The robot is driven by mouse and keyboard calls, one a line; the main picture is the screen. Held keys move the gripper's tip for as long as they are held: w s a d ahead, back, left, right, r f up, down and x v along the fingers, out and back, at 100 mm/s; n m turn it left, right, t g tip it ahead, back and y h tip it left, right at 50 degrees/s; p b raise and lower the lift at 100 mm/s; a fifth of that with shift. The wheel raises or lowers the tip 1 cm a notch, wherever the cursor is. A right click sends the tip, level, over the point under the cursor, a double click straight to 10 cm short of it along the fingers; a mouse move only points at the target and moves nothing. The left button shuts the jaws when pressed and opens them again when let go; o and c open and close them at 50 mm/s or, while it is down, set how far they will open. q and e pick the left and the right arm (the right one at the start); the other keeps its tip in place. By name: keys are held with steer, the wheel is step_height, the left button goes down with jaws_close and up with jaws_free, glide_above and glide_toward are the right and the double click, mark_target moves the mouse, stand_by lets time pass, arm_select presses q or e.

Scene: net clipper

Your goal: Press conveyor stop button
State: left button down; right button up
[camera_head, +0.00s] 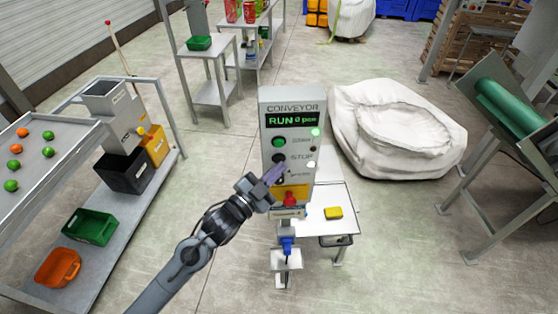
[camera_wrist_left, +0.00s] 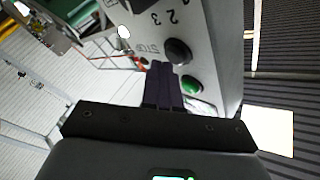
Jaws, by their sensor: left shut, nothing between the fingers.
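The grey conveyor control box (camera_head: 292,105) stands near the middle of the head view. Its display (camera_head: 290,121) reads RUN. The green start button (camera_head: 278,142) sits above the black stop button (camera_head: 279,158). In the left wrist view, the black stop button (camera_wrist_left: 178,51) lies just beyond my fingertips, beside the STOP label, with the green button (camera_wrist_left: 191,85) near it. My left gripper (camera_head: 274,174) is shut and empty, with its dark fingers at the panel just below the stop button. It also shows in the left wrist view (camera_wrist_left: 160,68). I cannot tell whether it touches.
A red button on a yellow plate (camera_head: 290,211) sits low on the box, close to my gripper. A small table (camera_head: 335,195) holds a yellow block (camera_head: 333,213). A white sack (camera_head: 400,130) stands to the right. A shelf rack (camera_head: 130,205) stands left.

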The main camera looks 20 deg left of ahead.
arm_select(q)
steer(key=shift+w+a, duration=0.2)
steer(key=shift+w, duration=0.15)
stand_by(0.3)
steer(key=shift+s, duration=0.1)
stand_by(0.3)
steer(key=shift+s+d+p, duration=0.4)
steer(key=shift+s, duration=0.3)
steer(key=s, duration=0.1)
steer(key=s+d+p, duration=0.1)
steer(key=s, duration=0.1)
steer(key=s+d, duration=0.1)
steer(key=shift+s+d, duration=0.1)
steer(key=shift+s, duration=0.15)
stand_by(0.9)
